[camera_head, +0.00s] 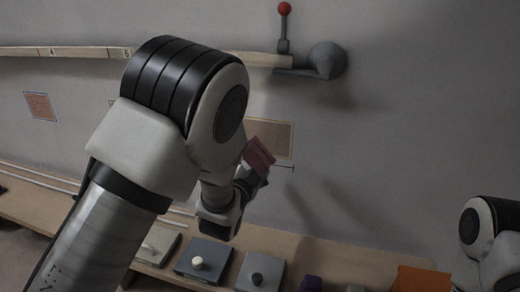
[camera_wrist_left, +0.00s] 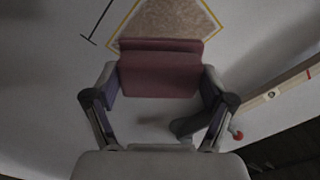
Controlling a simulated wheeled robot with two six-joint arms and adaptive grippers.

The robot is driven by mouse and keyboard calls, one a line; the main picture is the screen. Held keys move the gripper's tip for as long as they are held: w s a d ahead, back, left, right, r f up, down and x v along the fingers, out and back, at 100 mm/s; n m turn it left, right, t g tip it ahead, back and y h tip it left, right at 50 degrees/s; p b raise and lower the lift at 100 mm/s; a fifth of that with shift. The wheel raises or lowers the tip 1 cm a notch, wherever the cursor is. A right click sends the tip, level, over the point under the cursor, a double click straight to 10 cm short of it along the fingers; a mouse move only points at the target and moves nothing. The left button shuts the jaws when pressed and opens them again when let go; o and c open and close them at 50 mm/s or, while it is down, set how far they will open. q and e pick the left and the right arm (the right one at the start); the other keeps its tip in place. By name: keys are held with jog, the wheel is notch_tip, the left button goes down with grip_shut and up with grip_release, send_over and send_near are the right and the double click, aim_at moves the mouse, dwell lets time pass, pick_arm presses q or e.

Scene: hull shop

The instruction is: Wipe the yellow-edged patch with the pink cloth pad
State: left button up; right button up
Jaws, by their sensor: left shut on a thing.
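The yellow-edged patch (camera_head: 277,137) is a brown speckled rectangle on the grey wall. It also shows at the top of the left wrist view (camera_wrist_left: 172,17), partly hidden behind the pad. The pink cloth pad (camera_head: 260,152) is in my left gripper (camera_head: 252,176), in front of the patch's lower left part in the head view. In the left wrist view the pad (camera_wrist_left: 160,72) sits between the two fingers of my left gripper (camera_wrist_left: 160,88), which are shut on it. I cannot tell whether the pad touches the wall. My right gripper is out of view.
A wooden rail (camera_head: 70,52) runs along the wall, ending near a grey lever with a red knob (camera_head: 284,8). Another patch (camera_head: 40,106) is at the left. A bench (camera_head: 330,257) below holds knobbed blocks (camera_head: 204,258) and an orange item (camera_head: 421,280).

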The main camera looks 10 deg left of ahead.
pick_arm(q)
jog(key=shift+w+f, duration=0.1)
jog(key=shift+w, duration=0.45)
jog(key=shift+w+r, duration=0.3)
jog(key=w, duration=0.4)
jog(key=shift+w+d+f, duration=0.1)
jog(key=shift+o, duration=0.6)
jog(key=shift+c, duration=0.2)
